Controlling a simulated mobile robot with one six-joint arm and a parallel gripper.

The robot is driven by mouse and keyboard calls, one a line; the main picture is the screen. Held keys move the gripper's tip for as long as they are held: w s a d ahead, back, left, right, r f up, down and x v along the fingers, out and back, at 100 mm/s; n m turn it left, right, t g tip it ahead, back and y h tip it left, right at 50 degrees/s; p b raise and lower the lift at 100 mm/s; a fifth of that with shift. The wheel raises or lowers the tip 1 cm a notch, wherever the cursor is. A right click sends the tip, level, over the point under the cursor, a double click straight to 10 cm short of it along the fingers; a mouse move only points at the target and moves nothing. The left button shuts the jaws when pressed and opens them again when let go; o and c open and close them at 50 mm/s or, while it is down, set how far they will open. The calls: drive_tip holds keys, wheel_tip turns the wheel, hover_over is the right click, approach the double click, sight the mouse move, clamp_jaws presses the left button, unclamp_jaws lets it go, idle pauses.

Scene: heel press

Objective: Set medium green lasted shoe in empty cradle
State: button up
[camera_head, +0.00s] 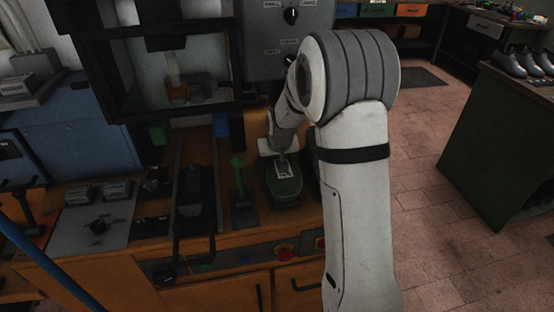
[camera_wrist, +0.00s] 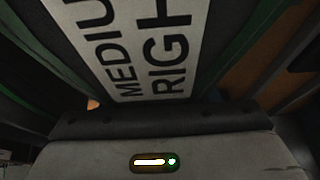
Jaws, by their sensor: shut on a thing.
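A dark green, rounded, shoe-like thing (camera_head: 283,190) with a white label is under my gripper (camera_head: 279,153) in the head view, at the worktop. I take it for the medium green lasted shoe. My gripper is shut on it, though the fingertips are hard to make out. In the wrist view its dark top with green bands (camera_wrist: 235,55) fills the picture, and the white label (camera_wrist: 130,45) shows cut-off letters reading "MEDIU" and "RIGH". Whether it touches the worktop cannot be told. I cannot pick out the empty cradle with certainty.
A black-framed press (camera_head: 165,35) stands behind the worktop. A green-handled lever (camera_head: 238,170) stands just left of the shoe, with a black bar handle (camera_head: 192,262) in front. Another dark rounded thing (camera_head: 313,147) is partly hidden by my arm. Grey shoes (camera_head: 525,62) stand on a bench at right.

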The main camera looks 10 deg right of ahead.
drive_tip(key=shift+f, duration=0.3)
drive_tip(key=o, duration=1.3)
drive_tip(key=shift+b, duration=0.3)
drive_tip(key=shift+c, duration=0.2)
drive_tip(key=shift+s+f, duration=0.1)
drive_tip(key=v, duration=0.7)
drive_tip(key=shift+b, duration=0.3)
drive_tip(key=shift+s+r, duration=0.1)
drive_tip(key=shift+r, duration=0.4)
